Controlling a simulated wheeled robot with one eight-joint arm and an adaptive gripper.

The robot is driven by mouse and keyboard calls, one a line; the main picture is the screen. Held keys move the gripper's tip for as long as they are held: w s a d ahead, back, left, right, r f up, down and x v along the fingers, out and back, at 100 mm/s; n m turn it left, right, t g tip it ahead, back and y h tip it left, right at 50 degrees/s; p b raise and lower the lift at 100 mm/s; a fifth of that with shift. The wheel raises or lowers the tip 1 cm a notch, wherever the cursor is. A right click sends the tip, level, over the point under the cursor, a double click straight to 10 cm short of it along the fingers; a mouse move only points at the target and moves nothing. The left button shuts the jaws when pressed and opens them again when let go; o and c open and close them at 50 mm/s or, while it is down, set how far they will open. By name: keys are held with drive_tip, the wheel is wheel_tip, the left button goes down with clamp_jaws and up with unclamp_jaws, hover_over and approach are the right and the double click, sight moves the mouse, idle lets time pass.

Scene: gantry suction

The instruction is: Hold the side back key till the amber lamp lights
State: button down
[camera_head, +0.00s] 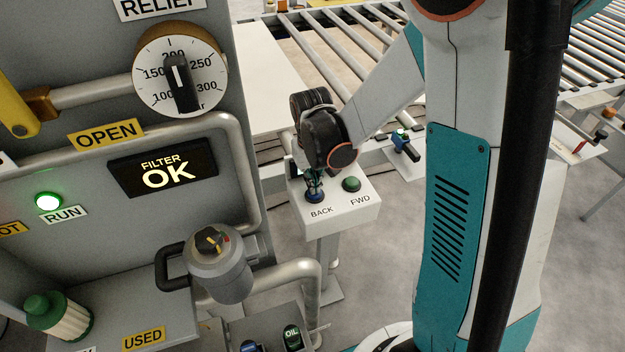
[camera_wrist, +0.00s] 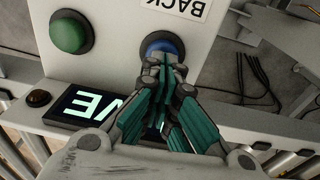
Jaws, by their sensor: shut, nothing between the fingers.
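The blue BACK key (camera_head: 315,198) sits on a white control box (camera_head: 347,213), left of the green FWD key (camera_head: 352,184). In the wrist view the blue key (camera_wrist: 162,44) shows just beyond my fingertips, partly covered by them. My gripper (camera_head: 315,186) is shut and empty, pointing down at the BACK key. The fingertips (camera_wrist: 163,62) overlap the key's near edge in the wrist view; I cannot tell whether they touch or press it. A small dark amber-brown lamp (camera_wrist: 38,98) beside a lit display (camera_wrist: 80,105) looks unlit.
The grey machine panel (camera_head: 100,215) with a gauge (camera_head: 180,75), a lit FILTER OK sign (camera_head: 163,168) and a green RUN lamp (camera_head: 48,201) stands left. Roller conveyors (camera_head: 350,45) lie behind.

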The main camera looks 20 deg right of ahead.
drive_tip(key=shift+f, duration=0.1)
drive_tip(key=shift+f+b, duration=0.7)
drive_tip(key=shift+f, duration=0.3)
drive_tip(key=shift+s, duration=0.1)
idle(0.6)
wheel_tip(320, 180, up, 14)
drive_tip(key=s+p, duration=0.1)
drive_tip(key=p, duration=0.5)
drive_tip(key=shift+a+p, duration=0.25)
drive_tip(key=shift+p, duration=0.05)
drive_tip(key=shift+r, duration=0.15)
